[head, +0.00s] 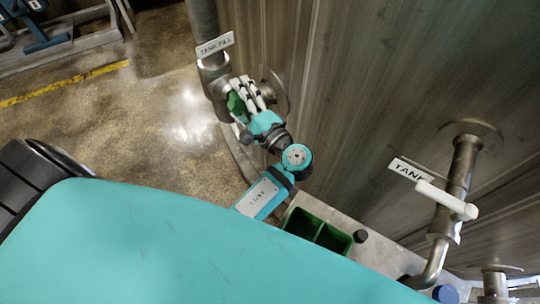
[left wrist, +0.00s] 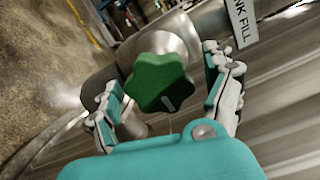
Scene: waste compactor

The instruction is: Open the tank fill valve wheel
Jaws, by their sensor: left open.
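The green valve wheel (head: 236,103) sits on the grey pipe beside the tank, below the "TANK FILL" sign (head: 215,45). In the left wrist view the lobed wheel (left wrist: 160,80) faces me, with a white mark near its lower edge. My left gripper (head: 248,94) is open at the wheel, its fingers partly hiding it in the head view. In the left wrist view the fingers (left wrist: 162,78) stand on either side of the wheel, with visible gaps. My right gripper is not in view.
The large metal tank wall (head: 350,100) rises close beside my left arm. At the right, another pipe (head: 460,180) carries a white handle (head: 447,200) and a partly hidden "TANK" sign (head: 408,170). A green bin (head: 318,234) stands below. Open floor (head: 110,120) lies to the left.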

